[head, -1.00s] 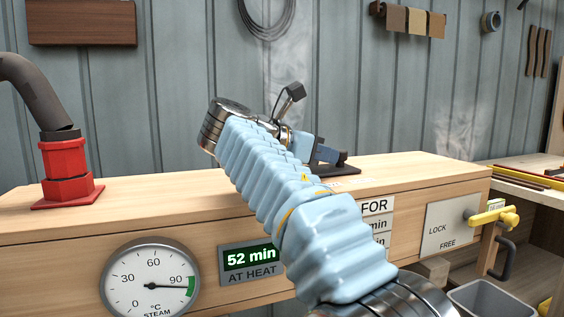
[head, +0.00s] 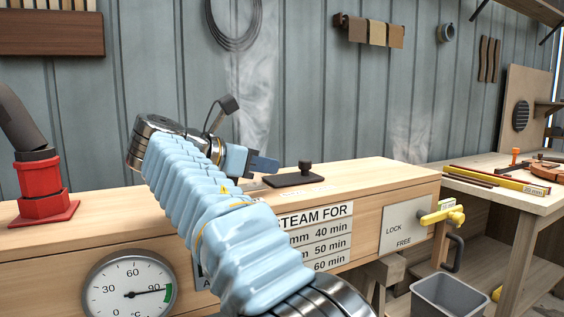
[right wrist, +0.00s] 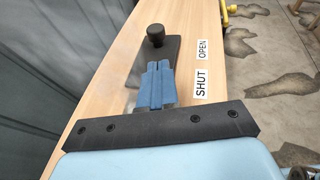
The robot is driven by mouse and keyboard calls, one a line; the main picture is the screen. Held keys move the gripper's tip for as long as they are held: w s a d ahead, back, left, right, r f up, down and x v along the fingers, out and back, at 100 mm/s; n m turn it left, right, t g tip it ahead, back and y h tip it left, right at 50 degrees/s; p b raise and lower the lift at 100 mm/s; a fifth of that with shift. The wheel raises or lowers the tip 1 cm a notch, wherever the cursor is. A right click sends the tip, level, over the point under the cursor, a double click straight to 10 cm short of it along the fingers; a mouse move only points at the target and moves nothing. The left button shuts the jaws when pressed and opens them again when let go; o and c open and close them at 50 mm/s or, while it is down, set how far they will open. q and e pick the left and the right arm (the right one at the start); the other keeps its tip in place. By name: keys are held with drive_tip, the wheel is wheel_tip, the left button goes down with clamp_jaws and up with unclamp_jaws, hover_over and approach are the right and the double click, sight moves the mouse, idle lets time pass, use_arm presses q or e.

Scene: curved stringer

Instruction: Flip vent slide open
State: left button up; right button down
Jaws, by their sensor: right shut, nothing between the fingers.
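The vent slide is a dark flat plate (head: 290,180) with an upright black knob (head: 305,167), lying on top of the wooden steam box. In the right wrist view the knob (right wrist: 155,36) stands beside the OPEN label (right wrist: 203,49), and the plate (right wrist: 172,50) reaches back toward the SHUT label (right wrist: 201,87). My right gripper (head: 268,165) is shut and empty, just left of the knob. In the right wrist view its blue fingers (right wrist: 157,80) point at the knob with a small gap and hide part of the plate. My left gripper is out of view.
A red pipe fitting (head: 43,185) stands on the box at left. A yellow LOCK/FREE handle (head: 442,215) sticks out at the box's right end. A grey bin (head: 448,295) and a workbench with tools (head: 510,185) are at right. Steam (head: 255,85) shows against the wall.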

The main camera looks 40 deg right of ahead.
drive_tip(key=v, duration=0.7)
drive_tip(key=shift+w, duration=0.1)
